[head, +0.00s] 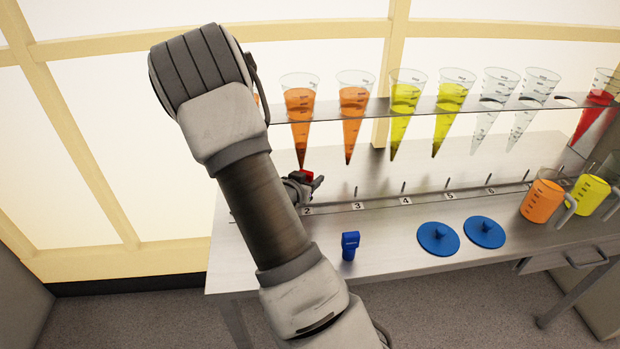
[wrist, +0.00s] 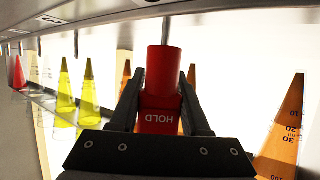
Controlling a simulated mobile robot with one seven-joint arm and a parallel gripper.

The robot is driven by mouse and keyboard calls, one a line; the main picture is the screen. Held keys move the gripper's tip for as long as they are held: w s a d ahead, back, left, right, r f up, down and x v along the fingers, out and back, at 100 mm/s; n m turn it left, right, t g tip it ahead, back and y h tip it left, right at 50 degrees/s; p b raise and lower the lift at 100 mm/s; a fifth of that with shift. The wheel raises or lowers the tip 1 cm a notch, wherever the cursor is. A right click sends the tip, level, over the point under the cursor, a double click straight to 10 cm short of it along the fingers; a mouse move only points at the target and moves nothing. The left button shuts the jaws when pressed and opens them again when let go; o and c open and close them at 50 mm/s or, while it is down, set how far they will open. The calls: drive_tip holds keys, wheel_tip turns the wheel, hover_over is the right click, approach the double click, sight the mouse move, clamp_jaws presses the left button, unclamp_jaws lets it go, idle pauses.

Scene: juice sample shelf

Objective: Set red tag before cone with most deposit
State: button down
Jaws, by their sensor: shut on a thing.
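My gripper (head: 302,188) is shut on the red tag (head: 307,175), above the bench near label 2. In the wrist view the tag (wrist: 158,120) reads "HOLD" and sits between both fingers (wrist: 160,100). Cones hang tip-down in a rack: orange (head: 300,112) above the tag, another orange (head: 352,110), yellow (head: 403,103), a second yellow (head: 449,105), two clear ones (head: 492,98) and red (head: 597,105). My arm mostly hides one more orange cone (head: 256,98). The wrist view shows cones inverted, with a large orange one (wrist: 284,125) at right.
The rack plate (head: 380,106) spans above the bench (head: 400,222). A numbered strip (head: 380,204) with short pegs runs below the cones. A blue object (head: 349,246), two blue lids (head: 438,238), an orange jug (head: 541,201) and a yellow jug (head: 590,195) stand nearer the front.

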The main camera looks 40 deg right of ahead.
drive_tip(key=shift+f+b, duration=0.75)
drive_tip(key=shift+f, duration=0.05)
drive_tip(key=shift+r, duration=0.1)
drive_tip(key=shift+c, duration=1.5)
unclamp_jaws()
drive_tip(key=p+v, duration=0.7)
drive_tip(key=v, duration=1)
drive_tip(key=shift+a, duration=0.2)
drive_tip(key=shift+s, duration=0.1)
